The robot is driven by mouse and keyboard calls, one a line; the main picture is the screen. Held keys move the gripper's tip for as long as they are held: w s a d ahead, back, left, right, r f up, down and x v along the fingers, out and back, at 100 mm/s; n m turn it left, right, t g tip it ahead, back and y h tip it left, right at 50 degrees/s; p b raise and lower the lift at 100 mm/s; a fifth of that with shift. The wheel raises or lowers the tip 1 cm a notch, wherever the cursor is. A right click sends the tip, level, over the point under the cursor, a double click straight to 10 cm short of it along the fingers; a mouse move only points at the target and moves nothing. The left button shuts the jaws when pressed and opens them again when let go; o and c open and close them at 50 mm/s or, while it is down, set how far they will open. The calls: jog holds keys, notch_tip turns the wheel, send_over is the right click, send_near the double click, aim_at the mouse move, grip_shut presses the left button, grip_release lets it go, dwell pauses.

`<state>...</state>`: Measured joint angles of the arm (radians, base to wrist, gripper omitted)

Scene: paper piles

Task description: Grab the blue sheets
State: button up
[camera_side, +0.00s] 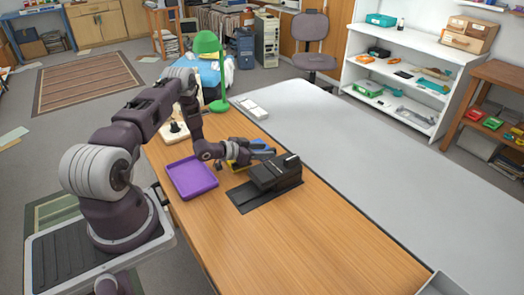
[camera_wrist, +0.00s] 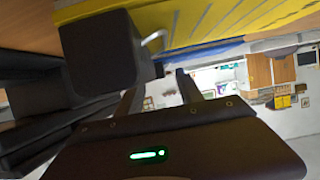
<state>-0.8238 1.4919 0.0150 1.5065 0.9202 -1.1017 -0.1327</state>
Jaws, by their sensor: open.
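Blue sheets (camera_side: 257,145) show as a small blue patch on the wooden table, beside my gripper (camera_side: 262,154) and behind the black desk device. A yellow item (camera_side: 238,160) shows beside them, partly covered by my gripper. In the wrist view, a large yellow pile (camera_wrist: 215,18) with pale streaks fills the top, and a strip of blue (camera_wrist: 205,52) runs along its lower edge. The two fingers of my gripper (camera_wrist: 160,88) stand apart below the blue strip, with no sheet seen between them. Contact with the pile cannot be told.
A black desk device (camera_side: 275,173) stands close in front of my gripper. A purple tray (camera_side: 190,177) lies to the left, and a green lamp (camera_side: 221,104) stands behind. White items (camera_side: 252,109) lie at the far table edge. The table's (camera_side: 285,245) near part is clear.

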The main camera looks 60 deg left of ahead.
grip_shut()
jog(key=shift+r, duration=0.1)
